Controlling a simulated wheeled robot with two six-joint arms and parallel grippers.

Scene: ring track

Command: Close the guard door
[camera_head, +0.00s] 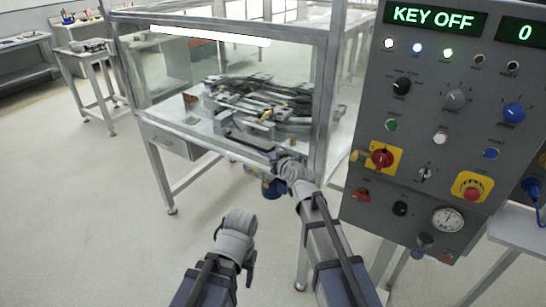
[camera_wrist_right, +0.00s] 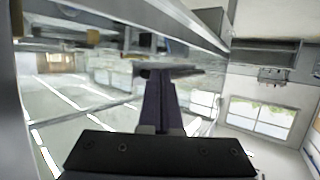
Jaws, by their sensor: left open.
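The guard enclosure has a grey metal frame (camera_head: 322,95) with clear sides around the ring track fixture (camera_head: 255,100). Its front opening or panel is see-through, so I cannot tell how far the guard door stands open. My right gripper (camera_head: 262,150) is at the lower front edge of the enclosure, near the right post; whether it touches anything is unclear. In the right wrist view, its dark finger parts (camera_wrist_right: 163,95) show beneath a slanting metal rail (camera_wrist_right: 180,20), and their gap is not readable. My left gripper (camera_head: 248,262) is open, low in front of the enclosure, away from it.
A grey control panel (camera_head: 385,225) stands close on the right, with knobs, red buttons, a gauge and a display reading KEY OFF. A side table (camera_head: 90,58) and a bench (camera_head: 30,75) stand at the far left. The floor at left is clear.

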